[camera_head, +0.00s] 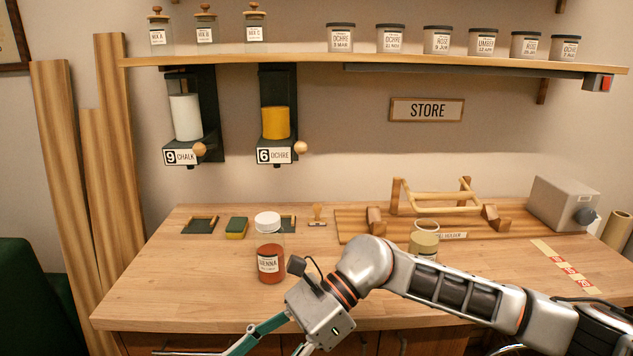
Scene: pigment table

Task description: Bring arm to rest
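My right arm comes in from the right and reaches across the front of the table (190,300). Its gripper (278,344) points down and left at the bottom edge. Its teal finger links show, but the fingertips are cut off, and nothing held is visible. My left gripper is not in view.
A pale jar (424,243) stands behind my forearm, partly hidden, by a wooden holder (360,226). A green-yellow sponge (236,228), a stamp (317,216) and a grey box (562,203) stand toward the back. Chalk (186,118) and ochre (276,123) dispensers hang above. The table's left front is clear.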

